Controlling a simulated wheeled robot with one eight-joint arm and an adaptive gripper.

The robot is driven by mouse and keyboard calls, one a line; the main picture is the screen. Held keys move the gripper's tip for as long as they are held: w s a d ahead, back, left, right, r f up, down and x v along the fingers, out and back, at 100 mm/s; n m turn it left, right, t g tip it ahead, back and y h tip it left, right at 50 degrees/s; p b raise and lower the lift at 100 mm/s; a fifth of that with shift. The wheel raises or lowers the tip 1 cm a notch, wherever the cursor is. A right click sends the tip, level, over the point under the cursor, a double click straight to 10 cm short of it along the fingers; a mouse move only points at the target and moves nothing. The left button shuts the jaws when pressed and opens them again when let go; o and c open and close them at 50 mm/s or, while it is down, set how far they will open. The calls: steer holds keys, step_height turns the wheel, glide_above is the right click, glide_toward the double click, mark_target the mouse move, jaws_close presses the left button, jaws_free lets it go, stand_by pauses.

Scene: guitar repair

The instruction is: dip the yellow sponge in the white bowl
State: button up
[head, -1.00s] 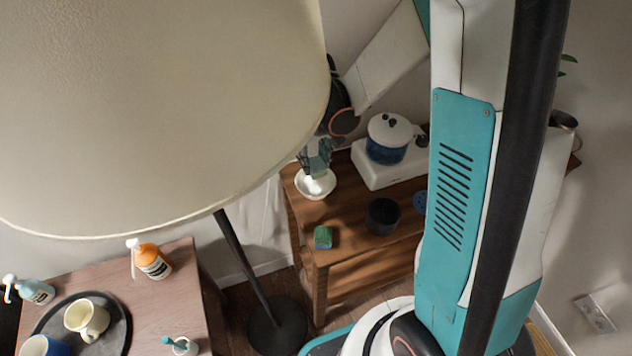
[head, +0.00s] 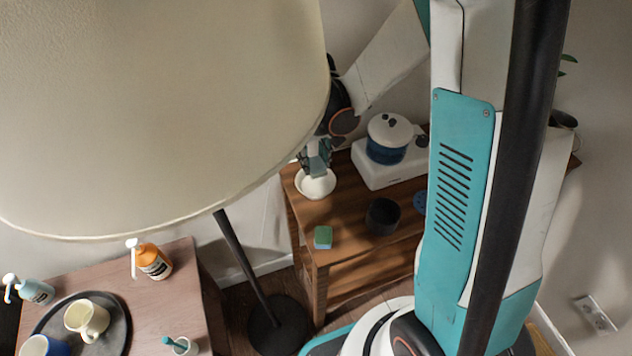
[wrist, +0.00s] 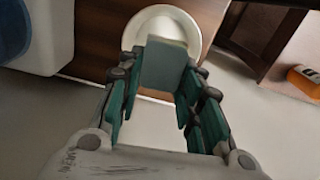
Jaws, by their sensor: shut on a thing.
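The white bowl (head: 316,187) stands on the far left corner of the wooden side table. My gripper (head: 317,168) points down over the bowl. In the wrist view my gripper (wrist: 160,85) is shut on a pale grey-green block (wrist: 163,66), which looks like a sponge; no yellow face of it shows. The block overlaps the bowl's near part in that view, with the bowl's rim (wrist: 130,30) behind it. I cannot tell whether the block touches the bowl. A second sponge, green and blue (head: 323,237), lies at the table's front left corner.
A dark round pot (head: 383,216) and a white appliance with a blue vessel (head: 387,150) stand to the right on the side table (head: 350,230). A large lampshade (head: 160,110) fills the upper left. Another table (head: 180,310) holds bottles and a tray of mugs.

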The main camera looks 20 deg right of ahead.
mark_target(314, 160)
steer(key=shift+r, duration=0.15)
steer(key=shift+r+p, duration=1.4)
steer(key=shift+r, duration=0.5)
